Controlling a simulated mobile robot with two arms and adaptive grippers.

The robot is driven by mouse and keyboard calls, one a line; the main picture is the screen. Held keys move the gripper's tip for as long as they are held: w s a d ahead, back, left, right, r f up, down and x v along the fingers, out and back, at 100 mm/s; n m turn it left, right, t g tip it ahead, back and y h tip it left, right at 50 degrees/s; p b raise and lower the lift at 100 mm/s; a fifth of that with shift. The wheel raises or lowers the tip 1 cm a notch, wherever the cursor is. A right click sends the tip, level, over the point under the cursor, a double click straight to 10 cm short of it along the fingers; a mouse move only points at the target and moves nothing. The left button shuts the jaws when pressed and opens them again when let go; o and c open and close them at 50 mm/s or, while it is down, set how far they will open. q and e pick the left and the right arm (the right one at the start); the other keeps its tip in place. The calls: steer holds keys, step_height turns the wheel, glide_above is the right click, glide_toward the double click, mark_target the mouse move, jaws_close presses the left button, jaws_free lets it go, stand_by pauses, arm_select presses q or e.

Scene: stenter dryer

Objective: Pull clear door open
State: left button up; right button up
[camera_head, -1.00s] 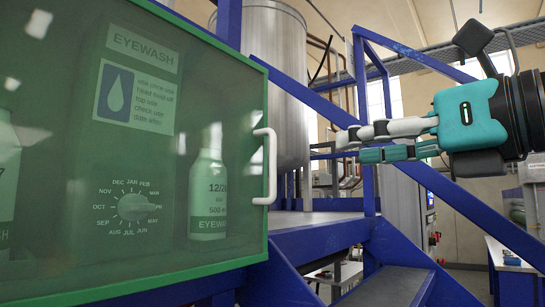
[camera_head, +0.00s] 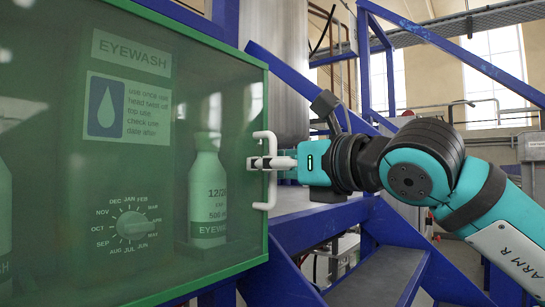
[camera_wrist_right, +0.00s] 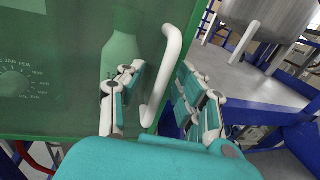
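The clear door (camera_head: 165,75) is a greenish see-through panel with a green frame, and it looks shut in the head view. Its white bar handle (camera_head: 271,140) stands upright at the door's right edge. My right gripper (camera_head: 262,163) is at the middle of the handle, coming from the right. In the right wrist view the handle (camera_wrist_right: 170,60) runs between the two spread fingers of my right gripper (camera_wrist_right: 160,72), which look open. I cannot tell whether either finger touches it. The door (camera_wrist_right: 60,60) also shows there. My left gripper is not in view.
Behind the door are an eyewash bottle (camera_head: 208,195), a dial (camera_head: 132,225) and an eyewash sign (camera_head: 130,60). A blue stair frame (camera_head: 325,225) with grey steps (camera_head: 375,280) stands right of the door, below my right arm. A metal tank (camera_wrist_right: 262,25) is behind.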

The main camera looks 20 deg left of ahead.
jaws_close()
steer(key=shift+d, duration=0.1)
stand_by(0.5)
